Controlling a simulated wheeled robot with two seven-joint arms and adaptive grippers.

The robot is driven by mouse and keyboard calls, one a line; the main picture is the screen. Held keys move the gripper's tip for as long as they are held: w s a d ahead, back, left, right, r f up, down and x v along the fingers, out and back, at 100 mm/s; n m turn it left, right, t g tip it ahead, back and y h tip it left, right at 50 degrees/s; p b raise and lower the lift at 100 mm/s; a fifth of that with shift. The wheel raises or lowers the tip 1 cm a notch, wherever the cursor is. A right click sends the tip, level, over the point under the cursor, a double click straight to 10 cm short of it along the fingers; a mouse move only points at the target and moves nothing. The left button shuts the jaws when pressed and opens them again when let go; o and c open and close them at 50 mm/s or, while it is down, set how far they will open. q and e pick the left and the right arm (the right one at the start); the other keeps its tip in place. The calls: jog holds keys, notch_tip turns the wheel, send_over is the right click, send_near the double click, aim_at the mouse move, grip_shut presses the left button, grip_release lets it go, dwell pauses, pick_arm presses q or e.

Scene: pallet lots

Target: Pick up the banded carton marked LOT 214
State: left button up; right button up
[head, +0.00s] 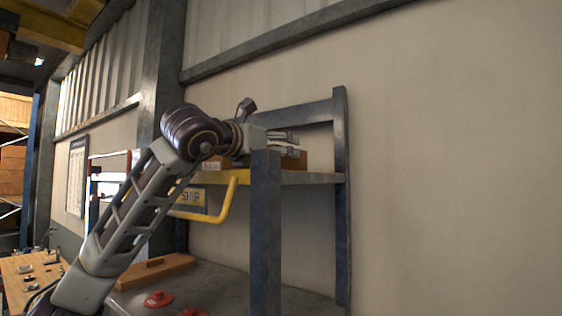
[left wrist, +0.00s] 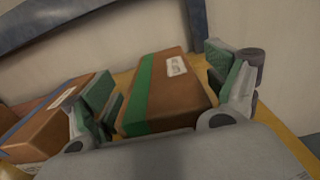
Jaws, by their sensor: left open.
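In the left wrist view, a brown carton with a green band (left wrist: 165,88) and a small white label lies on the yellow shelf between the spread fingers of my left gripper (left wrist: 163,92). Its label is too small to read. A second brown carton with a blue band (left wrist: 42,122) lies to the left, just outside the left finger; its label is unreadable too. In the head view, my left gripper (head: 284,141) is over the upper shelf, and part of a brown carton (head: 299,160) shows behind it. I cannot tell whether the fingers touch the green-banded carton.
The shelf (head: 318,177) has blue posts, a yellow rail (head: 228,203) and a SHIP sign (head: 190,198). Below is a grey surface with a red object (head: 158,299) and a wooden piece (head: 155,271). A plain wall stands behind and right.

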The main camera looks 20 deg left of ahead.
pick_arm(q)
jog(key=shift+c, duration=0.4)
jog(key=c, duration=1.1)
jog(key=shift+r, duration=0.1)
jog(key=shift+s+r, duration=0.2)
jog(key=shift+r, duration=0.1)
jog(key=shift+s+r, duration=0.1)
jog(key=shift+r, duration=3.15)
jog(key=s+a+b, duration=0.2)
jog(key=s, duration=1.7)
jog(key=shift+s+a+b, duration=0.15)
jog(key=shift+a+b, duration=0.25)
jog(key=shift+f, duration=0.1)
